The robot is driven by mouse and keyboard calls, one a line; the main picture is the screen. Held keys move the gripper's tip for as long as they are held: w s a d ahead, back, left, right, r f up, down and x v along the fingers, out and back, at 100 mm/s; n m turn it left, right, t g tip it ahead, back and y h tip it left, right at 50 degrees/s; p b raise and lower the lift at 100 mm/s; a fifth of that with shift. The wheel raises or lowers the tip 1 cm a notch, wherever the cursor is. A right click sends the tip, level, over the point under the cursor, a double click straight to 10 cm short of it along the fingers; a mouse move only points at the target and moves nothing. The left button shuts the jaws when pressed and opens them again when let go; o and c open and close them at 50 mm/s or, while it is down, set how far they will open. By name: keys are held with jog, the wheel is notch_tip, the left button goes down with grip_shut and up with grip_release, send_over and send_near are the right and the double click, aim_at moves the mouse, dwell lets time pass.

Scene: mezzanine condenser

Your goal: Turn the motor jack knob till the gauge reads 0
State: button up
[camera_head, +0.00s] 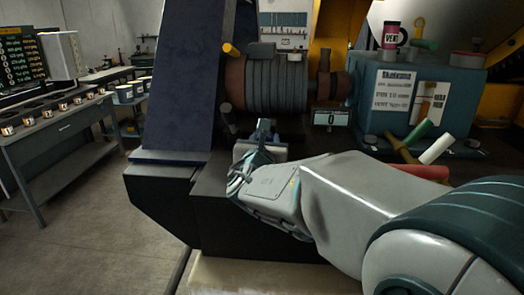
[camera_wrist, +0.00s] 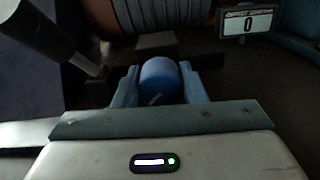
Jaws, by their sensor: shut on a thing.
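The motor jack knob (camera_wrist: 160,80) is a round blue knob with a pale mark on its face, between my fingers in the wrist view. My gripper (camera_wrist: 160,88) is shut on it, one finger on each side. In the head view my gripper (camera_head: 264,138) is at the foot of the ribbed motor (camera_head: 275,82), and the knob is mostly hidden there. The gauge (camera_wrist: 247,22) reads 0 in the wrist view. The gauge also shows in the head view (camera_head: 331,116), right of the motor, with the same 0.
A blue-grey box (camera_head: 420,95) with a label stands right of the gauge, with a dark pink mug (camera_head: 391,36) on top. Coloured rods (camera_head: 437,148) lie in front of it. A dark blue slanted beam (camera_head: 190,75) rises left of my gripper. Open floor lies left.

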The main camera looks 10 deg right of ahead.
jog(key=m+b, duration=0.1)
jog(key=b, duration=0.1)
jog(key=shift+f+m+b, duration=0.2)
jog(key=shift+m+b, duration=0.1)
jog(key=shift+b, duration=0.05)
jog(key=shift+r+m+b, duration=0.15)
jog(key=shift+m+b, duration=0.2)
jog(key=shift+m, duration=0.05)
jog(key=o, duration=1)
jog(key=shift+a, duration=0.1)
jog(key=v, duration=1.3)
jog(key=shift+s+a+r, duration=0.1)
jog(key=shift+s+r, duration=0.05)
jog(key=shift+s, duration=0.25)
